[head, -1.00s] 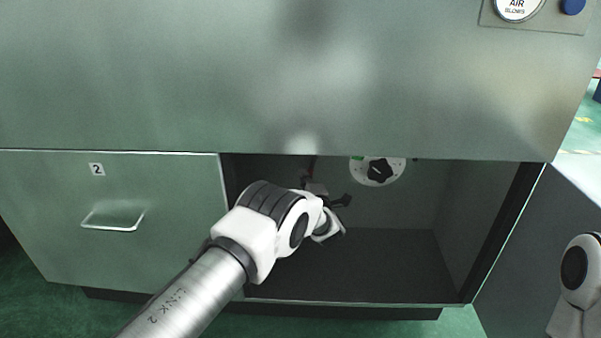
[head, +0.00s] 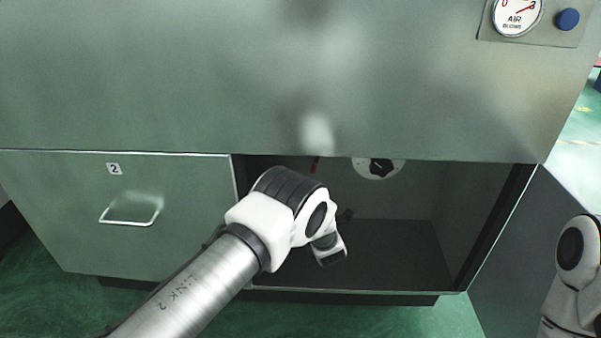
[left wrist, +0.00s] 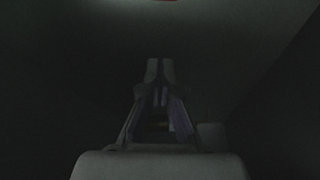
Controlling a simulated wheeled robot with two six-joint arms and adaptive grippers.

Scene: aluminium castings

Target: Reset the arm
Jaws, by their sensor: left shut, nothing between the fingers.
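My left arm reaches from the lower left of the head view into the open compartment of a green metal cabinet (head: 300,90). In the left wrist view my left gripper (left wrist: 160,68) is shut, its fingertips together and nothing between them. It is inside the dark compartment; in the head view the wrist hides most of it, with only a small dark part showing. A round white dial with a black knob (head: 378,168) is on the compartment's back wall. A red part (head: 315,165) shows left of it. My right gripper is out of view; only part of my right arm shows.
The compartment's floor (head: 400,245) looks bare to the right of my arm. A closed door marked 2 (head: 85,205), with a handle, is on the left. An air gauge (head: 517,12) and a blue button (head: 567,19) are at top right.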

